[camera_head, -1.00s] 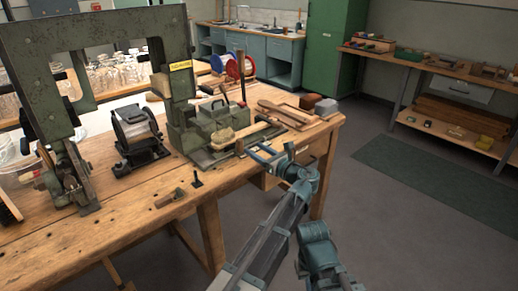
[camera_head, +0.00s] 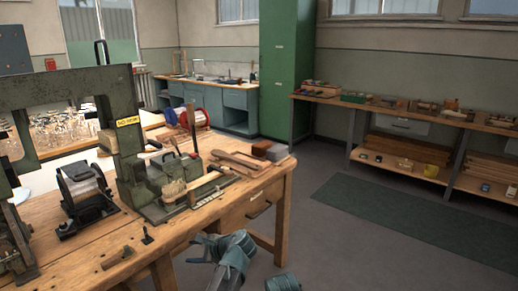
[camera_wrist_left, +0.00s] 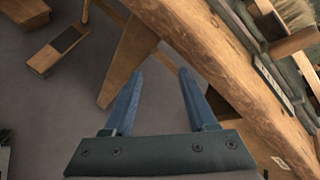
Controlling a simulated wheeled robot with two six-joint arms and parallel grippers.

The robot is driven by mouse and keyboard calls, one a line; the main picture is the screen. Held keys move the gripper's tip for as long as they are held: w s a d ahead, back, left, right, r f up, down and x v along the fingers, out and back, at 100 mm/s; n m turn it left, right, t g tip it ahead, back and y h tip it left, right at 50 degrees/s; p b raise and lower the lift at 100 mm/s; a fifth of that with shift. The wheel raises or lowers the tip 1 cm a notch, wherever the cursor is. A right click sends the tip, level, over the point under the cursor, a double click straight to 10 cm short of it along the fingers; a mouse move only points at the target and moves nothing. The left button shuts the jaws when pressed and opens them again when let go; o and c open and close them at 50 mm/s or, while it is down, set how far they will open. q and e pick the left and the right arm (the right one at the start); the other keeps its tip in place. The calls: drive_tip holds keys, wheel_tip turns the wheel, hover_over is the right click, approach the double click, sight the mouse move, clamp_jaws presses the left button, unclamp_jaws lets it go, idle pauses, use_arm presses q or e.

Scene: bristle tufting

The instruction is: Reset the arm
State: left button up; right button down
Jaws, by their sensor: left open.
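My left gripper (camera_head: 200,241) is at the bottom of the head view, off the front edge of the workbench (camera_head: 200,222). In the left wrist view the left gripper (camera_wrist_left: 160,72) is open, with two blue fingers apart and nothing between them. The bench's front edge and a wooden leg lie beyond the fingers. A brush with pale bristles (camera_head: 173,190) sits at the green fixture (camera_head: 160,175) on the bench, apart from the gripper. Bristles (camera_wrist_left: 290,12) also show at the top right of the wrist view. No right gripper fingers show.
A green press frame (camera_head: 125,150) and a black-framed roll device (camera_head: 83,190) stand on the bench's left. Wooden pieces (camera_head: 240,160) lie at its right end. A shelf bench (camera_head: 400,120) stands far right. The floor (camera_head: 330,245) at right is open.

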use_arm(q)
drive_tip(key=s+d+f+n+g+h, duration=0.25)
drive_tip(key=s+f+n+h, duration=0.25)
drive_tip(key=s+n, duration=0.3)
drive_tip(key=s+d+f+n+g+h, duration=0.25)
drive_tip(key=s+f+n+h, duration=0.25)
drive_tip(key=s+n, duration=0.3)
drive_tip(key=s+d+r+m+p, duration=0.2)
drive_tip(key=d+r+p, duration=0.4)
drive_tip(key=r+p, duration=0.6)
drive_tip(key=s+d+r+m+y+p, duration=0.1)
drive_tip(key=s+d+r+p, duration=0.3)
drive_tip(key=r+p, duration=0.7)
drive_tip(key=shift+s+d+r+m+g+p, duration=0.35)
drive_tip(key=shift+d+m+p, duration=0.25)
drive_tip(key=shift+d, duration=0.4)
